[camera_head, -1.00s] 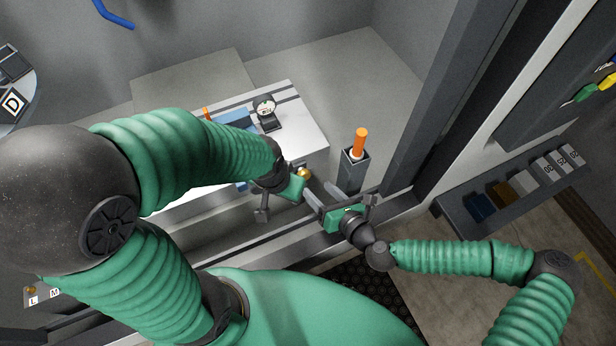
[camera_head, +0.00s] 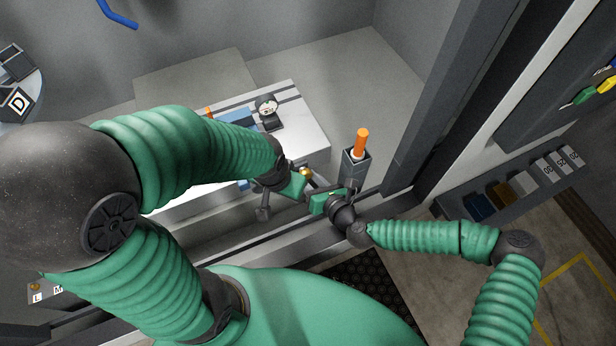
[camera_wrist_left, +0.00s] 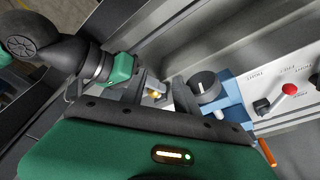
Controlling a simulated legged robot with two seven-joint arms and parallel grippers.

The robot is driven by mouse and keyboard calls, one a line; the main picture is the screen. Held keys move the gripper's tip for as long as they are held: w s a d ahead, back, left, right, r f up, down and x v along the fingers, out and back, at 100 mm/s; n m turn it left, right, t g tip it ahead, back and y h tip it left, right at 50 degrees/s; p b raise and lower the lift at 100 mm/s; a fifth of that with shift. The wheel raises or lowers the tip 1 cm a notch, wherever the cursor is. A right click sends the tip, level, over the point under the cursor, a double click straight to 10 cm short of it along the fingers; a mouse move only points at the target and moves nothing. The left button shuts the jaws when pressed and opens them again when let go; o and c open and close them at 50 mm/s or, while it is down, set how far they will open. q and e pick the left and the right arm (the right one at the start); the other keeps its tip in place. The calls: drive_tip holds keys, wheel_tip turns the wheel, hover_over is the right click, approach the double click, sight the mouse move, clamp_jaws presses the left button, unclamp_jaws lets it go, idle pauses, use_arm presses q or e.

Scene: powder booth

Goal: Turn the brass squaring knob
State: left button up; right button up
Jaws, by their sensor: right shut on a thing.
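The small brass squaring knob (camera_head: 306,172) shows at the right end of the white-topped bench, partly hidden by the grippers. It also shows as a yellow spot in the left wrist view (camera_wrist_left: 155,95). My right gripper (camera_head: 309,180) reaches it from the lower right and is shut on it. In the left wrist view the right gripper's green body (camera_wrist_left: 120,70) and its fingers come in from the upper left. My left gripper (camera_wrist_left: 160,85) has its dark fingers apart, with the knob seen beyond the gap. In the head view its tips are partly hidden by its wrist.
A dial gauge (camera_head: 267,106) stands on the bench. An orange-handled tool (camera_head: 361,143) sits in a grey holder to the right. The left wrist view shows a black dial on a blue block (camera_wrist_left: 206,87) and a red-knobbed lever (camera_wrist_left: 288,90). A dark shelf (camera_head: 510,190) stands at right.

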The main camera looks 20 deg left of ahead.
clamp_jaws()
drive_tip(key=shift+n+t+h+p, duration=0.2)
drive_tip(key=shift+n+t+h, duration=0.4)
drive_tip(key=shift+n, duration=0.55)
drive_tip(key=shift+n+t+h+p, duration=0.15)
drive_tip(key=shift+n+t+h, duration=0.45)
drive_tip(key=shift+n, duration=0.55)
drive_tip(key=o, duration=1)
unclamp_jaws()
drive_tip(key=shift+o, duration=0.2)
